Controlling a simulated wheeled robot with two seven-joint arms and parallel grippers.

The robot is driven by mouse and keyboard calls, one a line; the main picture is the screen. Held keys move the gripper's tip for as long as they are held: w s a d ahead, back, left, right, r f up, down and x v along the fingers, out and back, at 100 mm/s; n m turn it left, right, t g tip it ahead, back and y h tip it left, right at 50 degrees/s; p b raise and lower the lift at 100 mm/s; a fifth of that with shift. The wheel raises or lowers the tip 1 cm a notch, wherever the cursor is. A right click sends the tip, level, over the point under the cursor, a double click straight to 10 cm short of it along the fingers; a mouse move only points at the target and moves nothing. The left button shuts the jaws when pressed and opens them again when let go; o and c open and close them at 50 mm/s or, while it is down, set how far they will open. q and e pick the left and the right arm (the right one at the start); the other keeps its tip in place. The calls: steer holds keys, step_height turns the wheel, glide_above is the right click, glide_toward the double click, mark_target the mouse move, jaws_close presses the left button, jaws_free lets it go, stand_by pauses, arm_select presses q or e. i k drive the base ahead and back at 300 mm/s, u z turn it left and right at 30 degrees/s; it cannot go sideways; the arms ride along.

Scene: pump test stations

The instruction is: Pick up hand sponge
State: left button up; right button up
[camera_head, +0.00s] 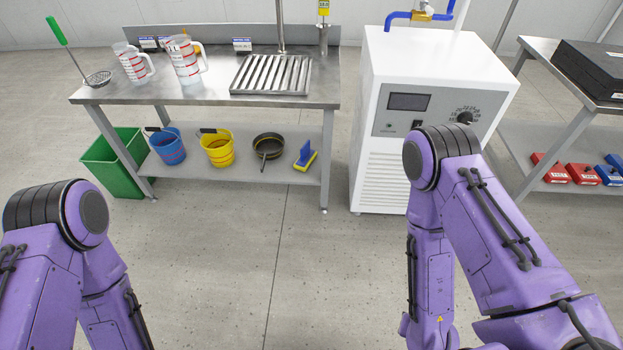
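A small blue and yellow hand sponge (305,157) sits on the lower shelf (240,168) of the steel bench, at the shelf's right part. Its blue part stands above a yellow base. My two purple arms show in the lower left and lower right, bent downward. Both grippers are out of the picture, and nothing of mine is near the sponge.
A black pan (268,146), a yellow bucket (217,148) and a blue bucket (167,147) stand left of the sponge. The bench top (210,93) overhangs the shelf. A white machine (420,100) stands to the right. The floor (270,260) in front is clear.

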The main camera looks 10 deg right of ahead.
mark_target(306, 154)
steer(key=u, duration=1.25)
steer(key=i, duration=0.95)
steer(key=z, duration=0.65)
steer(key=i, duration=0.8)
steer(key=z, duration=0.7)
